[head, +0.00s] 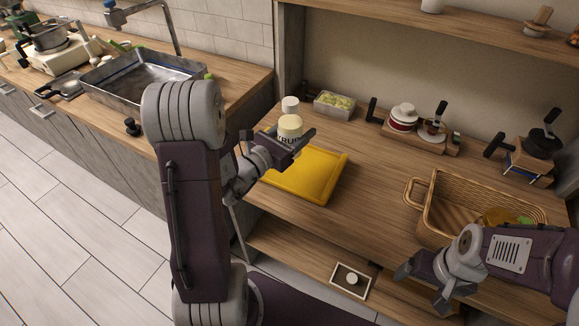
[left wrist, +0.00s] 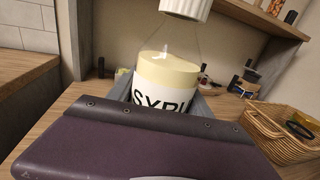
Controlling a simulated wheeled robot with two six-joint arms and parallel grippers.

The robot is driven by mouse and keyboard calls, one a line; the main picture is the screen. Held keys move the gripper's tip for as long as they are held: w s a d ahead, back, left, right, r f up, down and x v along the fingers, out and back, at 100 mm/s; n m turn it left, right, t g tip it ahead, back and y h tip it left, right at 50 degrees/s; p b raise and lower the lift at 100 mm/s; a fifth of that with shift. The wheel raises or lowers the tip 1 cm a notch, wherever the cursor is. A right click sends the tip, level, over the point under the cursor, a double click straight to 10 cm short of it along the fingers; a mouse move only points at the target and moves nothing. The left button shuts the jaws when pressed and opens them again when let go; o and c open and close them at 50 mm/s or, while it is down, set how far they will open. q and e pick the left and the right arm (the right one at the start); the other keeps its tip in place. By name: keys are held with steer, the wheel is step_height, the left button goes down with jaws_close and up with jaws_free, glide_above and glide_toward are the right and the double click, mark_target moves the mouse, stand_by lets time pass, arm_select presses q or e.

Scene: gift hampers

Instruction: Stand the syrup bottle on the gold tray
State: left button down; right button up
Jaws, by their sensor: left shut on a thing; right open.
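The syrup bottle (head: 290,124) has a white cap, clear upper walls, cream-coloured contents and a white label with black letters. My left gripper (head: 287,143) is shut around its body, and the bottle looks upright. It also shows in the left wrist view (left wrist: 165,75), where my gripper hides its lower part. The gold tray (head: 312,178) is a yellow slab on the wooden counter. The bottle appears at the tray's far left side; its base is hidden, so I cannot tell whether it touches the tray. My right gripper (head: 422,287) is open and empty in front of the basket.
A wicker basket (head: 432,207) with things inside stands at the right. Behind are a small bin of pale pieces (head: 335,106), a wooden stand with jars (head: 415,137) and another stand (head: 528,163). A sink (head: 140,78) is at the left. Counter right of the tray is clear.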

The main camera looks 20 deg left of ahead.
arm_select(q)
steer(key=w+a+f, duration=0.2)
steer(key=a+f, duration=0.1)
steer(key=w+a+f, duration=0.2)
steer(key=a+f, duration=0.1)
steer(key=f, duration=0.1)
steer(key=w+a+f, duration=0.2)
steer(key=a+f, duration=0.1)
steer(key=f, duration=0.1)
steer(key=shift+a, duration=0.3)
steer(key=shift+s, duration=0.15)
steer(key=shift+c, duration=2.2)
jaws_free()
steer(key=shift+f+b, duration=0.1)
steer(key=shift+b, duration=0.2)
arm_select(e)
steer(key=shift+d+f, duration=0.25)
steer(key=shift+f, duration=0.05)
arm_select(q)
steer(key=shift+d, duration=0.1)
